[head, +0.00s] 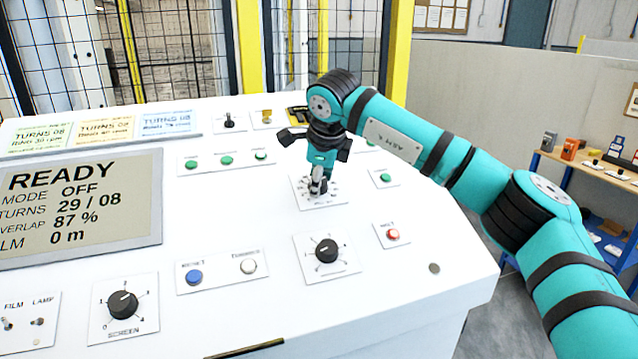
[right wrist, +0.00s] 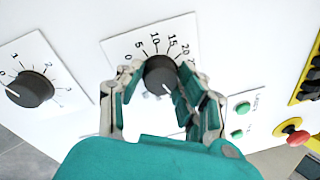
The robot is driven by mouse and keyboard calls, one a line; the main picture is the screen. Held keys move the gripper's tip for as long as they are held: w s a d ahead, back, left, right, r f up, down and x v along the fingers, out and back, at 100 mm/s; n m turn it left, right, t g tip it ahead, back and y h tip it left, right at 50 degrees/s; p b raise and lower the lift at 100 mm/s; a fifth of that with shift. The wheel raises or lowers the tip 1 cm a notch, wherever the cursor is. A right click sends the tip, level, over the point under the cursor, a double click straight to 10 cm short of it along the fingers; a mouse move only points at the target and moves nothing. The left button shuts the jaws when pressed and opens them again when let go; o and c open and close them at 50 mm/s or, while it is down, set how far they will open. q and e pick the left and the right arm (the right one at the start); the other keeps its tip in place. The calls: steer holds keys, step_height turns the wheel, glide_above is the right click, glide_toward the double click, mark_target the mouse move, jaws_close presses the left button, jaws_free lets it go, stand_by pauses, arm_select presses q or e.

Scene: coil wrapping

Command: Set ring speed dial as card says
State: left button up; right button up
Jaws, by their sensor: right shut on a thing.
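My right gripper (head: 318,180) reaches down onto a dial plate (head: 337,196) in the middle of the console. In the right wrist view its fingers (right wrist: 163,95) are shut around the black dial knob (right wrist: 159,72). The scale there reads 0, 5, 10, 15, 20 and on; the pointer's setting is not clear, and the plate's name is unreadable. Three cards stand at the console's back left: a pale green one (head: 38,137), a yellow one (head: 106,129) and a blue one (head: 166,122). The green card appears to read TURNS 08, RING 30 rpm. My left gripper is not in view.
A display (head: 80,208) reads READY. A second black dial (head: 326,250), a red button (head: 393,235), blue and white buttons and the SCREEN dial (head: 123,304) sit nearer the front. Green buttons (head: 226,160) lie behind. A shelf (head: 590,170) stands at right.

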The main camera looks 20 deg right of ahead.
steer(key=shift+w+r+m, duration=0.1)
steer(key=shift+r+m, duration=0.05)
steer(key=shift+m, duration=0.95)
steer(key=o, duration=1.1)
steer(key=shift+r, duration=0.15)
steer(key=v, duration=1.1)
steer(key=shift+s+a+r, duration=0.1)
steer(key=shift+s+r, duration=0.1)
steer(key=shift+r, duration=0.05)
